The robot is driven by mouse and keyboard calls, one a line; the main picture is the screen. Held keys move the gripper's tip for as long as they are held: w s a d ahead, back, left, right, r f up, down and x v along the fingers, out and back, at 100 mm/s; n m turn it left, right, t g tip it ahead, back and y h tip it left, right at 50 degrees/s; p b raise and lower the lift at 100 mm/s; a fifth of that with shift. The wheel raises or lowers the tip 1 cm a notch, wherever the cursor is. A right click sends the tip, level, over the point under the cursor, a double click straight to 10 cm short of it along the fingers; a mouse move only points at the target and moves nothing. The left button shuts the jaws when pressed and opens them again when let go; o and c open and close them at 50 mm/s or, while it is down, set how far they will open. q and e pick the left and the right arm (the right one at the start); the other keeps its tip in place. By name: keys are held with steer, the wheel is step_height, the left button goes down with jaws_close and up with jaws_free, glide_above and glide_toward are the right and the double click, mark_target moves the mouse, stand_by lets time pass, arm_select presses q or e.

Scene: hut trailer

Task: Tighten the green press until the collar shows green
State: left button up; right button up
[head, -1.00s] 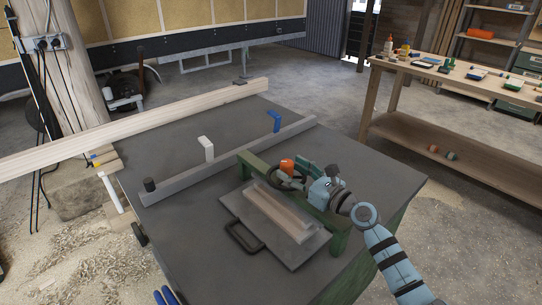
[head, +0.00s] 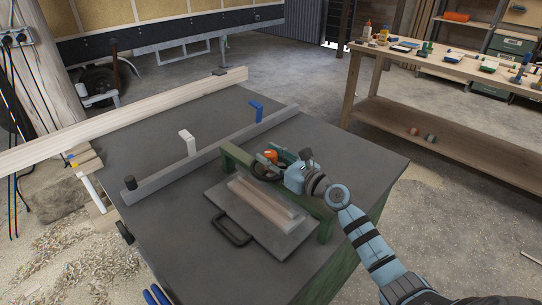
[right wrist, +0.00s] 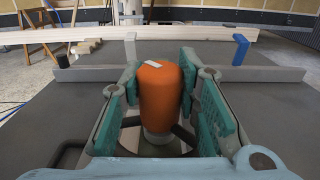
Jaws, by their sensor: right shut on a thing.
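The green press (head: 326,226) is a green frame standing over a grey plate (head: 218,196) on the dark worktable. Pale wood strips (head: 262,205) lie on the plate under the press beam. An orange knob (head: 270,155) stands on top of the press; it also shows upright in the right wrist view (right wrist: 160,95). My right gripper (head: 277,158) is shut on the orange knob, with teal pads on both sides of it. Below the knob are a greyish collar (right wrist: 157,138) and dark spokes. I see no clear green on the collar. My left gripper is out of view.
A grey fence bar (head: 215,155) with a white stop (head: 187,142) and a blue stop (head: 256,110) crosses the table behind the press. A long wooden beam (head: 120,122) lies beyond. A workbench (head: 450,65) with small items stands at right.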

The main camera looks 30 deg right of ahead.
steer(key=m+h+p, duration=0.1)
steer(key=h+p, duration=0.1)
steer(key=p, duration=0.1)
steer(key=m+h+p, duration=0.2)
steer(key=h+p, duration=0.1)
steer(key=p, duration=0.1)
steer(key=m+t+h+p, duration=0.1)
steer(key=m+h+p, duration=0.1)
steer(key=p, duration=0.1)
steer(key=shift+r+h+p, duration=0.3)
steer(key=shift+r+p, duration=0.05)
steer(key=m+h, duration=0.1)
steer(key=h, duration=0.1)
steer(key=shift+f+m+g+h+p, duration=0.2)
steer(key=shift+m+g+h+p, duration=0.1)
steer(key=shift+m+h+p, duration=0.1)
steer(key=shift+m+h, duration=0.5)
steer(key=shift+h, duration=0.1)
steer(key=h, duration=0.1)
steer(key=m+g+h+b, duration=0.1)
steer(key=shift+w+f+m+g+h, duration=0.1)
steer(key=shift+f+m+g+h, duration=0.1)
steer(key=shift+m+g+h, duration=0.1)
steer(key=m+g+h+b, duration=0.2)
steer(key=h, duration=0.1)
steer(key=shift+m+b, duration=0.3)
steer(key=shift+b, duration=0.1)
steer(key=shift+r+m+g+h+b, duration=0.1)
steer(key=shift+m+g+h+b, duration=0.35)
steer(key=shift+h, duration=0.25)
